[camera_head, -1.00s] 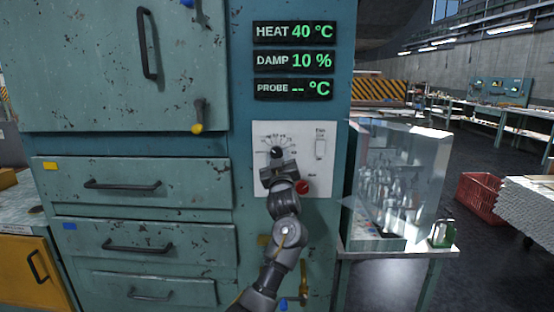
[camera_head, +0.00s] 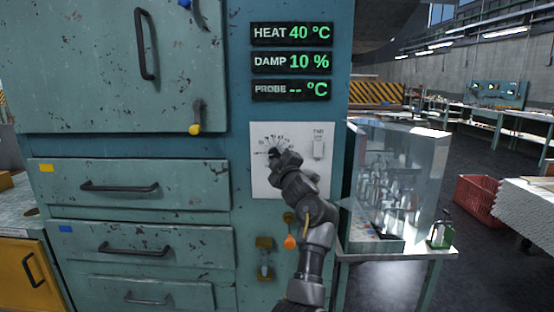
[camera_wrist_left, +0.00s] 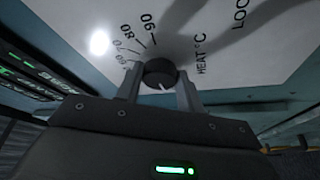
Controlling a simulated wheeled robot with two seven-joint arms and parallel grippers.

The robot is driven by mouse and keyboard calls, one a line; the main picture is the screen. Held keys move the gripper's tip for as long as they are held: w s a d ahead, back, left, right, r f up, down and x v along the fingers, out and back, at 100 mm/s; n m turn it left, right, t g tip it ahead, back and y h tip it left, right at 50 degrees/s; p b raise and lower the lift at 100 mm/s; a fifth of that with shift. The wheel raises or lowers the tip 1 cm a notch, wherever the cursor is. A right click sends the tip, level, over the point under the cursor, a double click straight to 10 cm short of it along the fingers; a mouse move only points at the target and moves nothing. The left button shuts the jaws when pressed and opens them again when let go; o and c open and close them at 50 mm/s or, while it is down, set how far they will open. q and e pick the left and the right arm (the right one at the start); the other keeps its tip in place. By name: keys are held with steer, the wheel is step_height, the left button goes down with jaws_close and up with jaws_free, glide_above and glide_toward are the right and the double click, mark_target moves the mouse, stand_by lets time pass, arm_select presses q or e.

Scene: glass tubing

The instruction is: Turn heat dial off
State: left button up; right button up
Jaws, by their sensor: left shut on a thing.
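The heat dial (camera_head: 274,153) is a small dark knob on the white control panel (camera_head: 262,186) of the teal cabinet. My left gripper (camera_head: 281,158) is at the dial and mostly covers it in the head view. In the left wrist view the black round dial (camera_wrist_left: 159,72) sits between the two fingers of my left gripper (camera_wrist_left: 164,88), which is shut on it. Printed numbers and "HEAT °C" surround the dial. A pale pointer line shows on its face. The heat display (camera_head: 291,34) reads 40 °C. My right gripper is not in view.
A switch (camera_head: 318,149) is right of the dial on the panel. Damp (camera_head: 291,62) and probe (camera_head: 291,89) displays are above. An orange-knobbed valve (camera_head: 290,241) is below. A glass case (camera_head: 400,185) on a small table stands to the right.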

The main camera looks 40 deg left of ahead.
arm_select(q)
steer(key=shift+n, duration=0.3)
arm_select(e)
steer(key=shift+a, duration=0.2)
arm_select(q)
steer(key=o, duration=1)
steer(key=shift+d, duration=0.1)
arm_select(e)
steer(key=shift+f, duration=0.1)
arm_select(q)
steer(key=shift+s+d+f, duration=0.15)
steer(key=shift+s+d, duration=0.05)
steer(key=shift+d, duration=0.05)
steer(key=b+v, duration=0.1)
steer(key=v, duration=0.4)
steer(key=b+v, duration=0.1)
steer(key=v, duration=0.4)
steer(key=shift+r, duration=0.2)
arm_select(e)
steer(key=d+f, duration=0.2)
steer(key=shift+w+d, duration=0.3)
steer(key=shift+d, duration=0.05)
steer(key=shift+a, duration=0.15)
